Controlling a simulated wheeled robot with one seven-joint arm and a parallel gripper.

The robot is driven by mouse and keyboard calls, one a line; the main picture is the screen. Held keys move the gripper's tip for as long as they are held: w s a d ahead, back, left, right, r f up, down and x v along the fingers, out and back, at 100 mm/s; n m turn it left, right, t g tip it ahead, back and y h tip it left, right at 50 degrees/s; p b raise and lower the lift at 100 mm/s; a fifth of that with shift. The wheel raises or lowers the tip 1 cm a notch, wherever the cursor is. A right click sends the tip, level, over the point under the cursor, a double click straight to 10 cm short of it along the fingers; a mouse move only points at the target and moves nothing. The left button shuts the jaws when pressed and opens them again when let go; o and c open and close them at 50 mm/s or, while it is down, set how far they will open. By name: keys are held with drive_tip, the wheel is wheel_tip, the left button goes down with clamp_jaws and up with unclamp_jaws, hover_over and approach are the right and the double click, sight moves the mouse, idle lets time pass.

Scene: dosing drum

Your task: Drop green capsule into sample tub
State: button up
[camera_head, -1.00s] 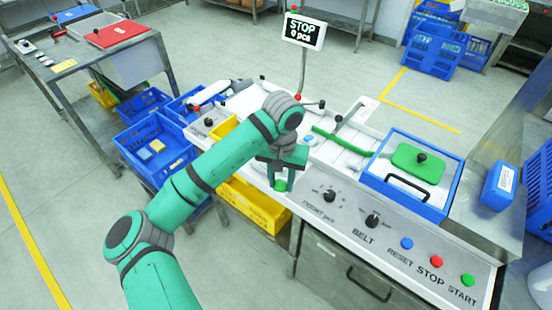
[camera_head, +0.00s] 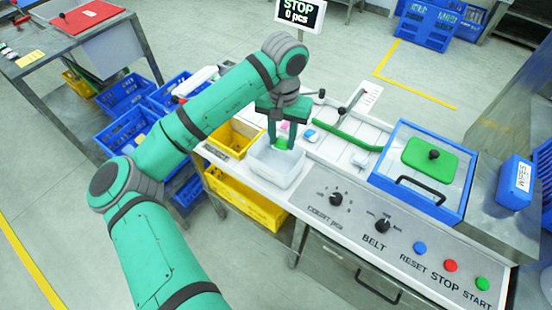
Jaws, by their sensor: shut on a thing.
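My gripper (camera_head: 284,142) points down over the left part of the machine top, shut on a green capsule. The green capsule (camera_head: 284,145) shows between the fingertips. A whitish translucent tub (camera_head: 276,168), which looks like the sample tub, stands on the machine's front ledge right below. The capsule appears above the tub's back part, near its rim. I cannot tell the exact height or whether it is inside the rim.
A blue-framed box with a green lid (camera_head: 431,157) stands right. A yellow bin (camera_head: 236,136) sits left of the tub, another yellow crate (camera_head: 247,197) below. Small blue and pink pieces lie near the gripper. A sign (camera_head: 299,12) reads STOP, 0 pcs. Knobs and buttons line the front panel.

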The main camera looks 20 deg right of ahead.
drive_tip(key=shift+f, duration=2.05)
drive_tip(key=o, duration=1.1)
wheel_tip(320, 180, up, 11)
drive_tip(key=shift+f, duration=0.1)
